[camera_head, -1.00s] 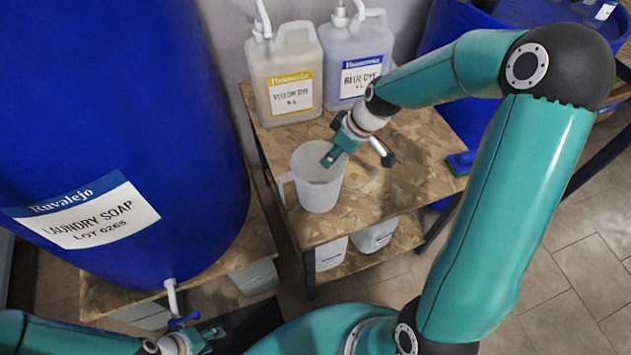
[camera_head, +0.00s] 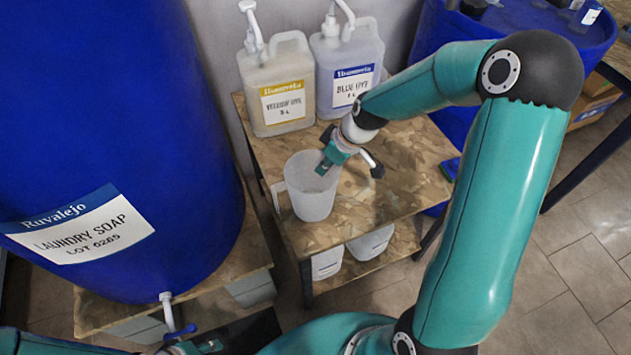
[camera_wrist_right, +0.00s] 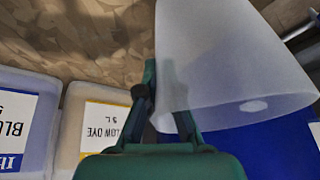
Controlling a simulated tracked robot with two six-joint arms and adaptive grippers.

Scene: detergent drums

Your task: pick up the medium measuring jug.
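The measuring jug (camera_head: 312,200) is translucent white and stands upright on the wooden stand's top, its handle to the left. My right gripper (camera_head: 325,160) comes down over the jug's far right rim, with one finger inside the mouth. In the right wrist view, which is upside down, the fingers (camera_wrist_right: 160,88) come close together on the two sides of the jug's wall (camera_wrist_right: 225,50). One finger shows dimly through the plastic. The gripper looks shut on this wall. My left arm shows at the bottom left of the head view; its fingers are not clear.
Yellow dye (camera_head: 276,105) and blue dye (camera_head: 350,88) containers with pumps stand behind the jug. A large blue laundry soap drum (camera_head: 110,120) is close on the left. White containers (camera_head: 327,262) sit on the lower shelf. The top's right part (camera_head: 415,175) is clear.

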